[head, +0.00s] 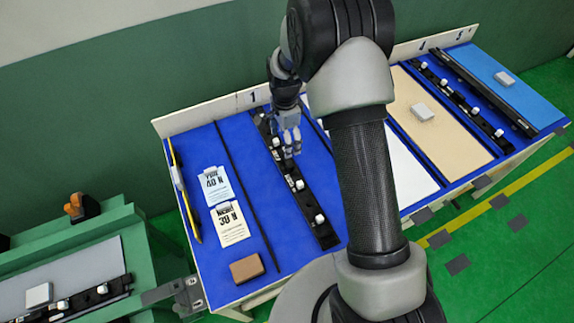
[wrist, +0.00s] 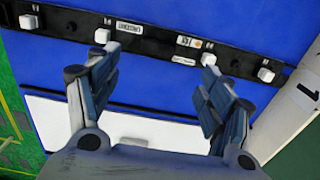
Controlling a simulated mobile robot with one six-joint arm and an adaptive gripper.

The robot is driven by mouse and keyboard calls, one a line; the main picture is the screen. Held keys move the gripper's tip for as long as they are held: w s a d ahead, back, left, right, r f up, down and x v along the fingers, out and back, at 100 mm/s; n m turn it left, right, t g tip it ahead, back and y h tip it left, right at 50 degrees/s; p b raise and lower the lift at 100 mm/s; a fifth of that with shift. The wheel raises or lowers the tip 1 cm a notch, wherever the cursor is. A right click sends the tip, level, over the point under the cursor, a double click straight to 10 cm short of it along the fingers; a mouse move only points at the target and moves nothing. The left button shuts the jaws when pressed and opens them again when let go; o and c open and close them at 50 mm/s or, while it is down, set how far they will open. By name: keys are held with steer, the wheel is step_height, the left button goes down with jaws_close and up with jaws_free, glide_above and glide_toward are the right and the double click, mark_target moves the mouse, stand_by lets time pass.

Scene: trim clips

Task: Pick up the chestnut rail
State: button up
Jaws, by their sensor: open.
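A long black rail with white clips (head: 325,232) lies on the blue table below my gripper. In the wrist view the rail (wrist: 140,42) crosses the upper part, with several white clips and small labels. The label print is too blurred to confirm that it is the chestnut rail. My gripper (head: 289,148) is over the far half of this rail, open and empty. In the wrist view its two fingers (wrist: 157,65) are spread apart just below the rail in the picture, with nothing between them. Whether the fingertips touch anything cannot be told.
Another black rail with white clips (head: 458,98) lies at the right, beside a beige panel (head: 445,125). Two label cards (head: 222,200), a brown block (head: 247,268) and a yellow tool (head: 186,205) lie at the left. A green side table (head: 120,222) holds another clipped rail (head: 95,298).

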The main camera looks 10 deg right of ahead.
steer(key=b, duration=0.2)
glide_above(288, 161)
steer(key=f, duration=0.7)
steer(key=shift+w+a, duration=0.15)
steer(key=shift+a, duration=0.2)
steer(key=shift+d+f+b, duration=0.15)
steer(key=shift+f+b, duration=0.25)
steer(key=shift+f, duration=0.95)
steer(key=shift+d+f+b, duration=0.15)
steer(key=shift+f+b, duration=0.2)
steer(key=shift+f, duration=0.95)
steer(key=shift+r, duration=0.1)
steer(key=shift+c, duration=0.2)
steer(key=c, duration=1.3)
